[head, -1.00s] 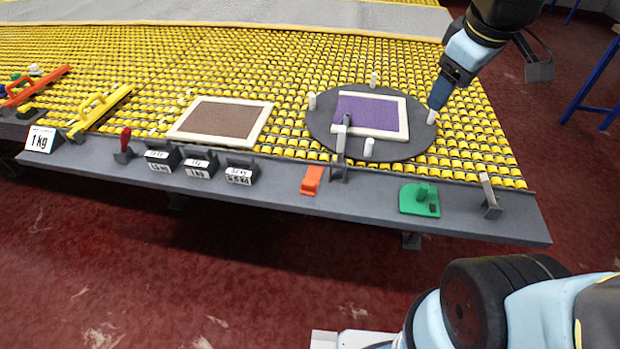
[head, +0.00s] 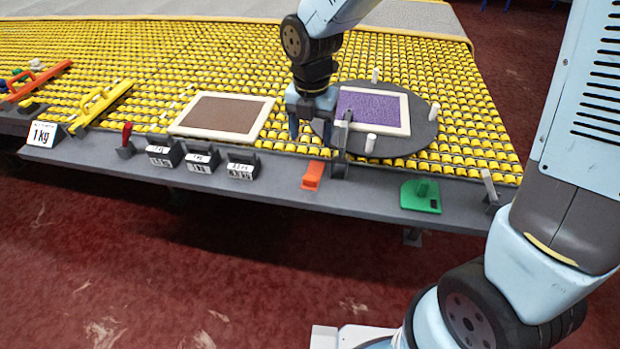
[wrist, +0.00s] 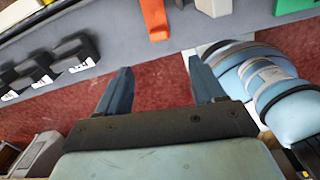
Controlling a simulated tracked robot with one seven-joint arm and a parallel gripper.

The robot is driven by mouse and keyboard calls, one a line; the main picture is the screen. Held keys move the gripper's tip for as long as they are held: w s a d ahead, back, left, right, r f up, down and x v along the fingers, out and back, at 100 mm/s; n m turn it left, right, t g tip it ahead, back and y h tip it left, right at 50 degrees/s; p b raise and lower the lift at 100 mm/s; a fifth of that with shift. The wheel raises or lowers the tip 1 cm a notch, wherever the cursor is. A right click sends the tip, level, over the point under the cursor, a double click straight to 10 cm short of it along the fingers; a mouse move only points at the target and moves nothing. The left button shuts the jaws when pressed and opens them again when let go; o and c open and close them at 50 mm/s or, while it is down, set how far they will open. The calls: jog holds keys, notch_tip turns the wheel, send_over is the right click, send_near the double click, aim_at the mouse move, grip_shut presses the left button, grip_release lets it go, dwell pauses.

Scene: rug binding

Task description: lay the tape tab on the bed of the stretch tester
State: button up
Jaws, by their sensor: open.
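My gripper (head: 310,128) is open and empty, pointing down near the left edge of the round dark plate. Its two spread fingers also show in the wrist view (wrist: 158,65), with red floor between them. An orange tab-like piece (head: 312,176) lies on the grey shelf below and to the right of the gripper; it also shows in the wrist view (wrist: 154,18), beyond the fingertips. A grey upright device (head: 340,160) stands just right of it. I cannot tell for sure which is the tape tab or the tester.
The round plate (head: 420,140) carries a purple framed panel (head: 372,107) and white pegs. A brown framed panel (head: 222,113) lies on yellow rollers. Several labelled black weights (head: 200,161) and a red-handled tool (head: 126,140) stand on the shelf (head: 265,190). A grey post (head: 489,187) stands at right.

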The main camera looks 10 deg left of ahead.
send_over(309, 180)
jog(key=shift+n, duration=0.3)
jog(key=f, duration=0.9)
jog(key=shift+w, duration=0.25)
jog(key=shift+s+f, duration=0.2)
jog(key=shift+f, duration=2.45)
jog(key=c, duration=1.2)
jog(key=shift+r, duration=0.1)
